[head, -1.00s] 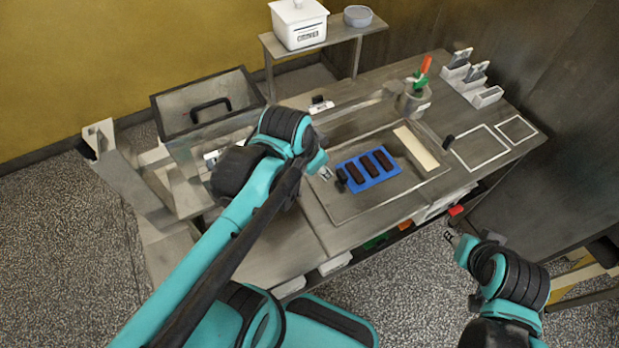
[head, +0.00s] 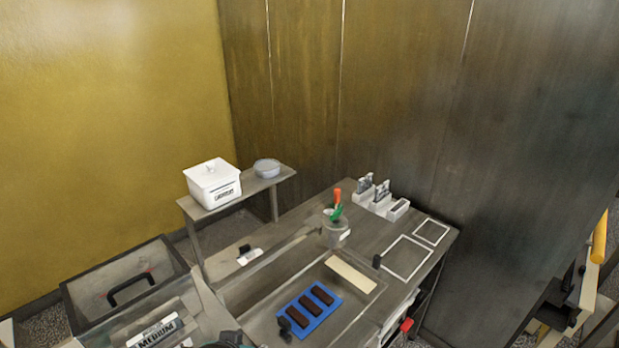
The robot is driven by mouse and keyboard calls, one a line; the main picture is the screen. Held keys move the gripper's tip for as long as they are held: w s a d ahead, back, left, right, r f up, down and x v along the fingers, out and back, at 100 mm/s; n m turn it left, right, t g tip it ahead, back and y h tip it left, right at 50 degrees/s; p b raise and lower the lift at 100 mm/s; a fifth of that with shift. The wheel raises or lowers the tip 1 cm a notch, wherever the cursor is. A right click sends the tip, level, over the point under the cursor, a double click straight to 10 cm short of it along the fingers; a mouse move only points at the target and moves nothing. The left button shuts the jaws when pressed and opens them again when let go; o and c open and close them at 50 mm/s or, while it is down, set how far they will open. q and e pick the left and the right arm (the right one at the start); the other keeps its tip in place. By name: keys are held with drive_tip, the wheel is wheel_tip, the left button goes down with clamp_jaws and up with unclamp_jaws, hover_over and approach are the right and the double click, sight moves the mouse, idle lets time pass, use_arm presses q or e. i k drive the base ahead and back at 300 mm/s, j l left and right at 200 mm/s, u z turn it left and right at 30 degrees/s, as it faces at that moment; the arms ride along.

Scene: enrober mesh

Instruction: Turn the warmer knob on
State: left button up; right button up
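I cannot tell for sure which part is the warmer knob. An open metal tank (head: 72,297) with a black handle stands at the lower left, and a white label (head: 155,332) reading "MEDIUM" is at its front. A small black piece on a white plate (head: 249,256) sits on the bench behind the long bar. A red part (head: 406,324) shows at the bench's right front side. Neither gripper is in view. Only a dark bit of my own arm shows at the bottom edge.
A blue mat (head: 318,324) with several dark bars lies on the metal bench, a small black object (head: 285,325) by its left edge. A white lidded box (head: 213,184) is on a raised shelf.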

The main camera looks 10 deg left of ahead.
sight(406, 325)
drive_tip(key=k, duration=0.9)
